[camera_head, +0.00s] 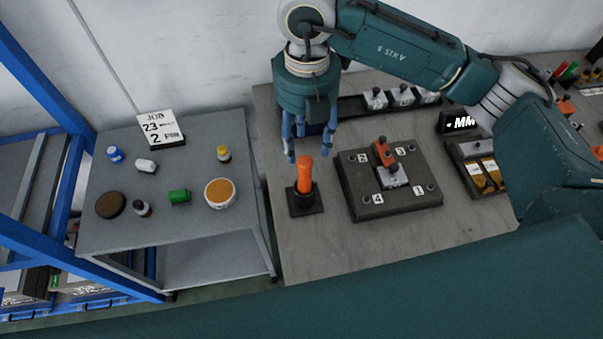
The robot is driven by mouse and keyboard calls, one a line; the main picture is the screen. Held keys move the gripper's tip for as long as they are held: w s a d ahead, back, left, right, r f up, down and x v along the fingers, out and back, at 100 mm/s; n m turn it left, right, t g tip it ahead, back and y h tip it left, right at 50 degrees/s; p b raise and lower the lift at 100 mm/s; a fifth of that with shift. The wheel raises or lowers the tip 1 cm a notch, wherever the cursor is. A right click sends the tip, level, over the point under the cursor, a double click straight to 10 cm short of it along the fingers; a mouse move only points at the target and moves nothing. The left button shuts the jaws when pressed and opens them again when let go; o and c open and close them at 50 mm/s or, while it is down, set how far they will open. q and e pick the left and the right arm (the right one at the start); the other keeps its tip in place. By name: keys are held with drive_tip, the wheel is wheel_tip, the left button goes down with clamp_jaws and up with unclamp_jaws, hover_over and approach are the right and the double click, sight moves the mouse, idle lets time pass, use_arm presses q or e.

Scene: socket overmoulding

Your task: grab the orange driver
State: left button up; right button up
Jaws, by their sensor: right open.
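The orange driver (304,172) stands upright in a black holder (306,201) near the left edge of the grey workbench. Only its orange handle shows above the holder. My right gripper (310,150) points down from above, with blue fingers. It is open, and its fingertips are just above and behind the handle in the picture. I cannot tell whether any finger touches the driver. My left gripper is not in view.
A dark numbered fixture plate (375,208) with an orange-and-white part lies right of the driver. White pieces (402,95) stand in a row behind. A tray of yellow parts (470,150) is further right. A grey side table (165,225) with small containers stands left.

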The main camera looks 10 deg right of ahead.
drive_tip(key=b, duration=0.5)
hover_over(304, 180)
drive_tip(key=f, duration=0.5)
drive_tip(key=shift+w+d, duration=0.15)
drive_tip(key=shift+w, duration=0.1)
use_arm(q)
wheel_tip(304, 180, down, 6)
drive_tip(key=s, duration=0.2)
use_arm(e)
drive_tip(key=shift+w+f, duration=0.1)
drive_tip(key=shift+f, duration=0.35)
wheel_tip(304, 180, down, 4)
drive_tip(key=shift+f+p, duration=0.15)
drive_tip(key=shift+p, duration=0.7)
drive_tip(key=shift+f, duration=0.35)
drive_tip(key=f, duration=0.1)
drive_tip(key=f+p, duration=0.2)
drive_tip(key=f, duration=0.1)
drive_tip(key=shift+w, duration=0.35)
drive_tip(key=shift+f+p, duration=0.3)
drive_tip(key=shift+f, duration=0.35)
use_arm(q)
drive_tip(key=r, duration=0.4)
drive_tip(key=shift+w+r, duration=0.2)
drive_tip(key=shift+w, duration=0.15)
use_arm(e)
drive_tip(key=shift+r, duration=0.1)
clamp_jaws()
